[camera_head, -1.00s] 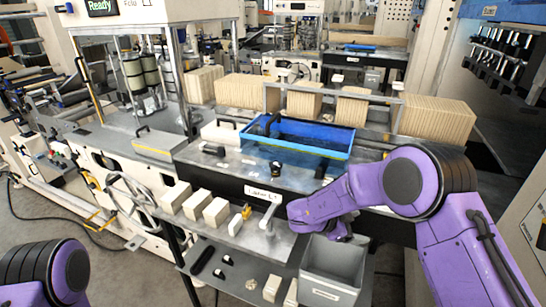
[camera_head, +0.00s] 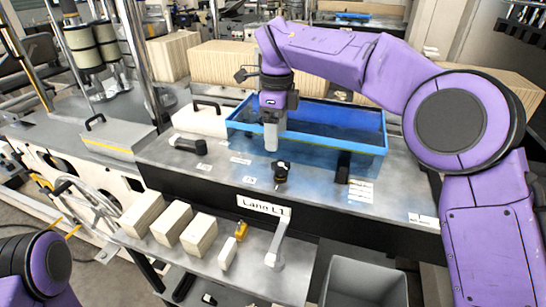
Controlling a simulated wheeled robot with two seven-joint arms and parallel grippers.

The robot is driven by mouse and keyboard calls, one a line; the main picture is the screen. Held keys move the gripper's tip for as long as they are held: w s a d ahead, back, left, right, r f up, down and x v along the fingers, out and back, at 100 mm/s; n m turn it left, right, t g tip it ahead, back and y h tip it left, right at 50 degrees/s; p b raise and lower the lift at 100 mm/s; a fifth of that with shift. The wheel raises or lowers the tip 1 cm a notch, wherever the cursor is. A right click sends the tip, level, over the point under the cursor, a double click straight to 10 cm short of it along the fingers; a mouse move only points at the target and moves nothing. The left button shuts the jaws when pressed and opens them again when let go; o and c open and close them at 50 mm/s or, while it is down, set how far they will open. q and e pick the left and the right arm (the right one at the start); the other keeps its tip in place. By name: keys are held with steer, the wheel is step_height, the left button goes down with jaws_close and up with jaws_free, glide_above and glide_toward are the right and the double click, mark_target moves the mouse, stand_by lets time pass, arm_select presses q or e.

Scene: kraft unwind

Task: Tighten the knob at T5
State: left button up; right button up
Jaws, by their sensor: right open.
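A small black knob (camera_head: 281,172) stands on the grey metal deck (camera_head: 310,190) above the "Lane L1" plate. Small white labels lie around it; their print is too small to read, so I cannot tell which one says T5. My right gripper (camera_head: 271,140) points down just behind and left of this knob, in front of the blue tray. A black cylindrical piece (camera_head: 188,145) lies on the deck at left, and a black upright part (camera_head: 343,167) stands at right. My left gripper is out of view.
A blue tray (camera_head: 377,150) stands behind the knob. Several cream blocks (camera_head: 198,235), a yellow piece (camera_head: 241,230) and a grey lever (camera_head: 275,246) are on the front ledge. A grey bin (camera_head: 365,282) stands lower right. A handwheel (camera_head: 90,205) is at left.

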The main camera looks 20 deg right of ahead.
mark_target(279, 164)
steer(key=f, duration=0.1)
steer(key=s+f, duration=0.1)
steer(key=f, duration=0.1)
steer(key=s+f, duration=0.1)
steer(key=f, duration=0.1)
steer(key=shift+d, duration=0.2)
steer(key=f, duration=0.1)
steer(key=w+f, duration=0.1)
steer(key=f, duration=0.1)
steer(key=shift+w+f, duration=0.1)
steer(key=shift+w, duration=0.1)
steer(key=shift+s+a, duration=0.1)
steer(key=shift+s, duration=0.3)
steer(key=shift+c, duration=0.9)
steer(key=c, duration=0.9)
